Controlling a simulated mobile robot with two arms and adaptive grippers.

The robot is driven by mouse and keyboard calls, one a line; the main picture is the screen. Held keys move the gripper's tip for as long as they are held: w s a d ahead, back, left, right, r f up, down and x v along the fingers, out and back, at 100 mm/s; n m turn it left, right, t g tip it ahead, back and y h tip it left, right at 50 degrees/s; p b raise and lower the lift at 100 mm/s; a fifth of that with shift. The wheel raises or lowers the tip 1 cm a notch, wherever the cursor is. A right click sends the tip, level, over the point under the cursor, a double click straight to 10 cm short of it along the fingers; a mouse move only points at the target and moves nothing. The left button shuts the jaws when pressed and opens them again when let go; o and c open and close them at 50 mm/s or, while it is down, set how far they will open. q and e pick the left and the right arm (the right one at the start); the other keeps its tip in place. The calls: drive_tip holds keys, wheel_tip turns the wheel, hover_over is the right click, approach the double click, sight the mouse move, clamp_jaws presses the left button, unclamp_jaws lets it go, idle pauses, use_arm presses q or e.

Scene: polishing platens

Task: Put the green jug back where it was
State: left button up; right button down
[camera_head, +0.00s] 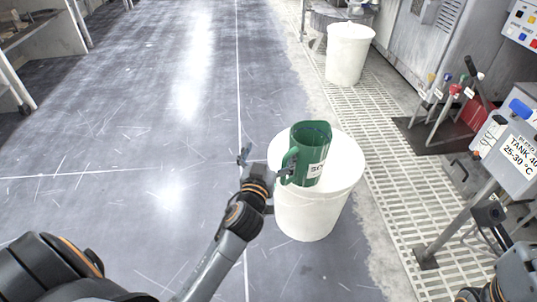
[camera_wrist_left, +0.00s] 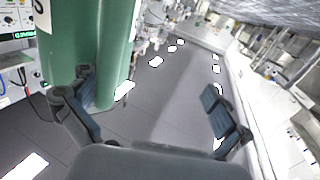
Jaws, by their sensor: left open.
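The green jug (camera_head: 312,150) stands upright on the lid of a white drum (camera_head: 345,180), its handle toward the left. A white label shows on its front. My left gripper (camera_head: 266,161) is open at the handle side of the jug. In the left wrist view the jug (camera_wrist_left: 65,70) fills the left side. One finger overlaps the jug next to the handle, and the other stands clear over the floor. Whether a finger touches the jug I cannot tell. Part of my right arm shows at the lower right; its jaws cannot be made out clearly.
Another white drum (camera_head: 348,55) stands farther back on the floor grating (camera_head: 385,130). A control box with a tank label (camera_head: 515,150) stands on a post at the right. Levers (camera_head: 445,100) rise from a dark base behind it. The floor to the left is open.

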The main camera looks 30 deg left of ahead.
use_arm(q)
drive_tip(key=v, duration=1.2)
clamp_jaws()
drive_tip(key=shift+w, duration=0.1)
